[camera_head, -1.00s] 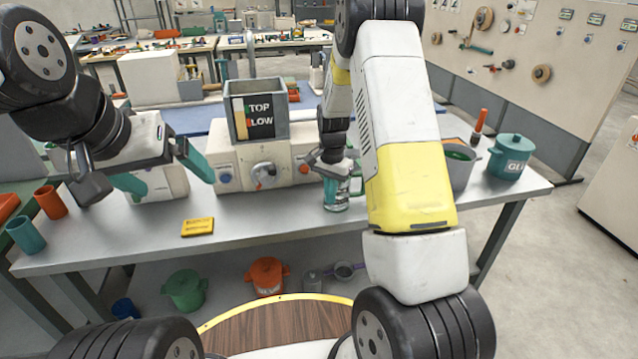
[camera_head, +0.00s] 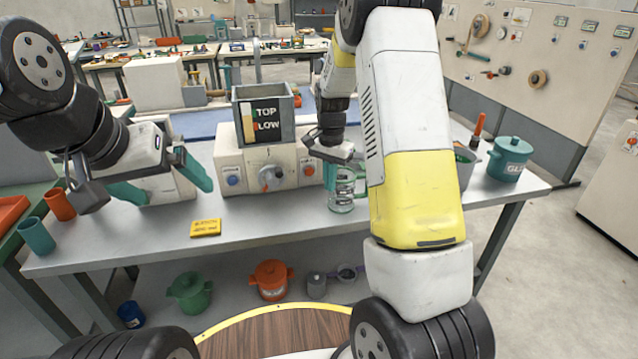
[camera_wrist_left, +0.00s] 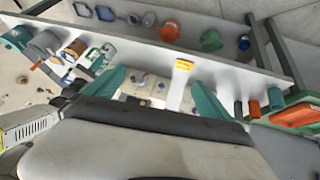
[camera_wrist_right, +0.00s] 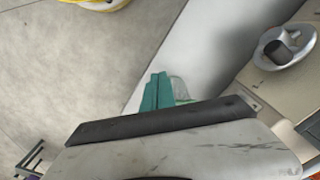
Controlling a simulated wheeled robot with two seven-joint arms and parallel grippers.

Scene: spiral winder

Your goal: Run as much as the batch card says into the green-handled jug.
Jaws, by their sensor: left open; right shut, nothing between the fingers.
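My left gripper (camera_head: 173,190) is open and empty, left of the machine.
The machine (camera_head: 240,160) has a hopper (camera_head: 263,112) with a level sign, a dial (camera_head: 270,178), a blue button (camera_head: 233,181) and a red button (camera_head: 308,170). A glue pot (camera_head: 510,160) and grey pot (camera_head: 466,170) stand right. Cups (camera_head: 37,236) stand left. The table's front middle is clear.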

